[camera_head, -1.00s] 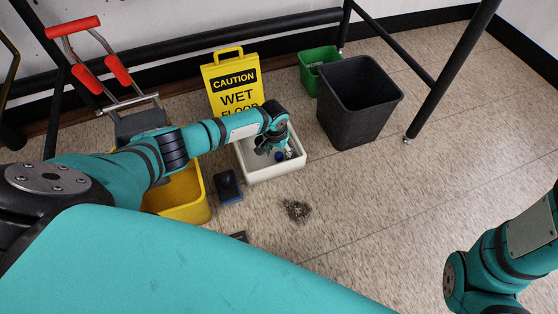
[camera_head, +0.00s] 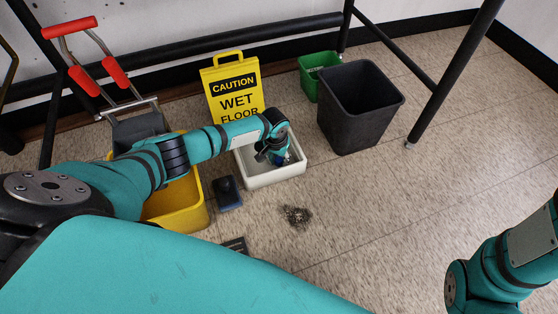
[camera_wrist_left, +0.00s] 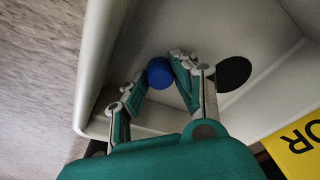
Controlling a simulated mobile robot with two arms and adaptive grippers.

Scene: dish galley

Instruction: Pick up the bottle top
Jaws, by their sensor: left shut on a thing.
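The bottle top is a small blue cap (camera_wrist_left: 159,72) in the left wrist view, held between my left gripper's fingertips (camera_wrist_left: 160,80). It also shows as a small blue patch in the head view (camera_head: 284,159), partly hidden by the fingers. My left gripper (camera_head: 277,157) is shut on it, inside the white tray (camera_head: 275,178). The tray's pale wall also shows in the wrist view (camera_wrist_left: 100,65). I cannot tell whether the cap still touches the tray floor. My right arm is at the lower right of the head view; its gripper is out of the picture.
A yellow caution sign (camera_head: 233,90) stands behind the tray. A dark bin (camera_head: 358,115) and green bin (camera_head: 310,80) are behind right. A yellow bucket (camera_head: 185,213) and dark blue block (camera_head: 227,193) are left. Dark debris (camera_head: 296,216) lies in front. A dark round spot (camera_wrist_left: 233,74) is beside the fingers.

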